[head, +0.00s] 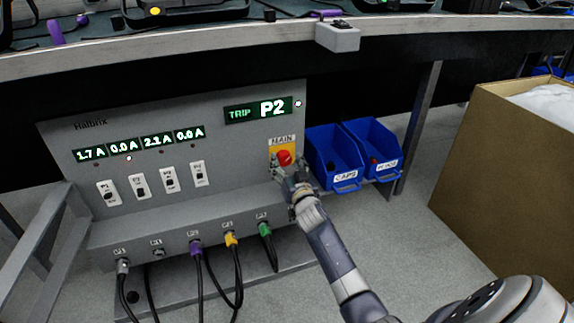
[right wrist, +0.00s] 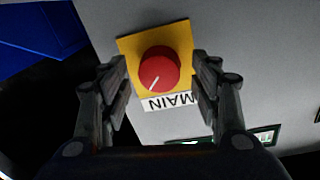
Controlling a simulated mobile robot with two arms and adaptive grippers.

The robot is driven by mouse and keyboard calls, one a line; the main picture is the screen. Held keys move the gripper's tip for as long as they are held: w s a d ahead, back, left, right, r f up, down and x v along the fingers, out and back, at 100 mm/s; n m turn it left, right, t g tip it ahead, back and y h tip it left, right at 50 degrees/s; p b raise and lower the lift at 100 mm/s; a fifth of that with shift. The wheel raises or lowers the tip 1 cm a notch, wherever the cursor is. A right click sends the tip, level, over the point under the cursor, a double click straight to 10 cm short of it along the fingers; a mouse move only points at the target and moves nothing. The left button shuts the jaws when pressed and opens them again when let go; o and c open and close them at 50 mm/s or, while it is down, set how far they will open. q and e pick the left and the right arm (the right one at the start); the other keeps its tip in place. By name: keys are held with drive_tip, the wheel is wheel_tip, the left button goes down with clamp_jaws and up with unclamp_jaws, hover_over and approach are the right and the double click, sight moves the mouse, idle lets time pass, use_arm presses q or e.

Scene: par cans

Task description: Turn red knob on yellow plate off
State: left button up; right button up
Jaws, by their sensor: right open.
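The red knob (head: 284,157) sits on a yellow plate (head: 274,146) under the label MAIN, at the right of the grey panel in the head view. In the right wrist view the red knob (right wrist: 159,69), with a white pointer line, is on the yellow plate (right wrist: 127,47). My right gripper (head: 287,170) is open in front of the knob. In the right wrist view its fingers (right wrist: 160,72) stand on either side of the knob, with gaps between them and it. My left gripper is not in view.
The grey panel (head: 70,170) has current displays, a TRIP P2 display (head: 258,110), several white switches and cable sockets. Blue bins (head: 333,160) stand just right of the knob. A cardboard box (head: 500,170) is at the right. A table edge (head: 400,30) runs above.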

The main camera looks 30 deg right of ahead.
drive_tip(key=c, duration=1.1)
